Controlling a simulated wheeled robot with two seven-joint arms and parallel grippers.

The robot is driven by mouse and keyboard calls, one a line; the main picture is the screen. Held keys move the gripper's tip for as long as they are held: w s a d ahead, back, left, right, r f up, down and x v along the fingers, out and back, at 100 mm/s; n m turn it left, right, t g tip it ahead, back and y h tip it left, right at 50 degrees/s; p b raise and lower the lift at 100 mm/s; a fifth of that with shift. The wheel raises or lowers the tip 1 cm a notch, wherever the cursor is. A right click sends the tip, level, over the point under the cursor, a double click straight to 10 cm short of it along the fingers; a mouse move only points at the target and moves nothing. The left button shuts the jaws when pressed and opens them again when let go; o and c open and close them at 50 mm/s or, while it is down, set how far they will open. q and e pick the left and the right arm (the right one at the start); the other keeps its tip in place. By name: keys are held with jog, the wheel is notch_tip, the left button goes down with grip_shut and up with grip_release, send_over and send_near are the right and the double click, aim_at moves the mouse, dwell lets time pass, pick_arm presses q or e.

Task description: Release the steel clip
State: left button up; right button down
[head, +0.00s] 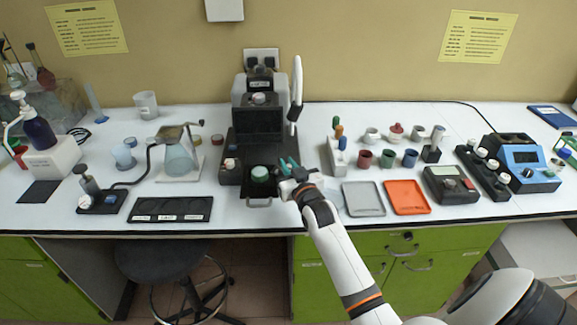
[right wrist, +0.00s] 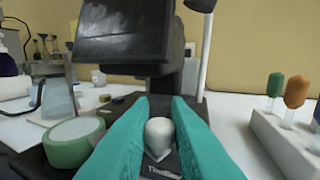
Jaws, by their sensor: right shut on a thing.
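My right gripper (head: 289,163), with teal fingers, is at the front right of a black instrument (head: 258,122). In the right wrist view the fingers (right wrist: 160,112) are shut on a pale grey rounded knob (right wrist: 158,135). The knob sits low between them, above a dark surface with a partly hidden white label. I cannot tell whether this knob belongs to the steel clip; no other clip is clear. A round green-sided dish with a pale top (head: 260,173) is just left of the gripper. It also shows in the wrist view (right wrist: 72,142). My left gripper is not in view.
A dark screen-like block (right wrist: 122,32) overhangs beyond the fingers. A white rack (right wrist: 285,140) with coloured-top vials stands to the right. Grey (head: 363,198) and orange (head: 407,196) trays lie right of my arm. A black labelled tray (head: 171,209) lies left.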

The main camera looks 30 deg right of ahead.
jog(key=shift+w+d+n+y, duration=0.2)
jog(key=shift+n+y, duration=0.4)
jog(key=shift+y, duration=0.4)
jog(key=c, duration=1.4)
grip_release()
jog(key=shift+c, duration=0.2)
jog(key=shift+s, duration=0.1)
jog(key=s+a+b, duration=0.1)
jog(key=s, duration=1.1)
jog(key=shift+w+a, duration=0.1)
